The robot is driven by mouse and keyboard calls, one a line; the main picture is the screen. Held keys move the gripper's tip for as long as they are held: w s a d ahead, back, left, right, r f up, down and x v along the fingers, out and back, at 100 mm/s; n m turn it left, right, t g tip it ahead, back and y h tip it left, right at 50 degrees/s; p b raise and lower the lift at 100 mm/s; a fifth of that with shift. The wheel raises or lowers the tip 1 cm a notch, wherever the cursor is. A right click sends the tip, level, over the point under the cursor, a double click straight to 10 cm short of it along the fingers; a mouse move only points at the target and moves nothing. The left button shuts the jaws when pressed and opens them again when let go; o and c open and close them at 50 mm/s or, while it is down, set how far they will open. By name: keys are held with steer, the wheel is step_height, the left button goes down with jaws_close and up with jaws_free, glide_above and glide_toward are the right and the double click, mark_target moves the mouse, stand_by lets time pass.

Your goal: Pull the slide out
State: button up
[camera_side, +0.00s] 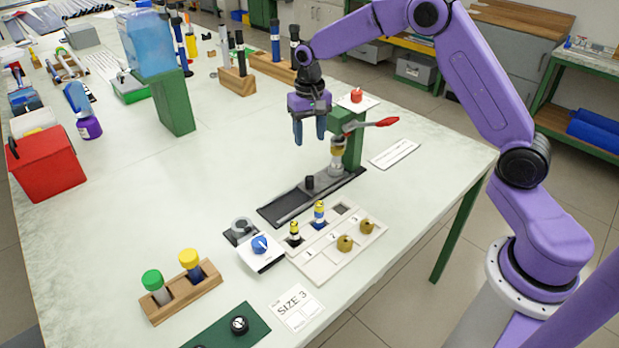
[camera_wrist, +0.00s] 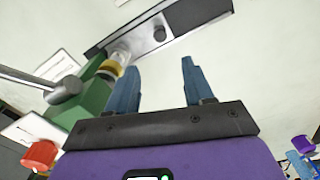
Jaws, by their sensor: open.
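The slide (camera_side: 287,207) is a dark flat track on the table, running toward the foot of a green press (camera_side: 353,150). A small black knob (camera_side: 310,182) stands up on it near the press. In the wrist view the track (camera_wrist: 205,14) crosses the top, with the knob (camera_wrist: 159,34) beyond my fingertips. My gripper (camera_side: 310,136) has blue fingers pointing down and apart, with nothing between them. It hangs in the air above the table, beside the press and higher than the knob. The fingers also show in the wrist view (camera_wrist: 160,75).
The press has a red-tipped lever (camera_side: 380,122) sticking out right and a yellow-and-clear part (camera_side: 337,152) over the track's end. A white numbered tray (camera_side: 338,243) and a blue-knobbed box (camera_side: 260,249) stand in front.

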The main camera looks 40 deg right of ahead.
mark_target(309, 177)
step_height(309, 177, down, 15)
steer(key=shift+r, duration=0.2)
stand_by(0.3)
steer(key=shift+a, duration=0.1)
jaws_close()
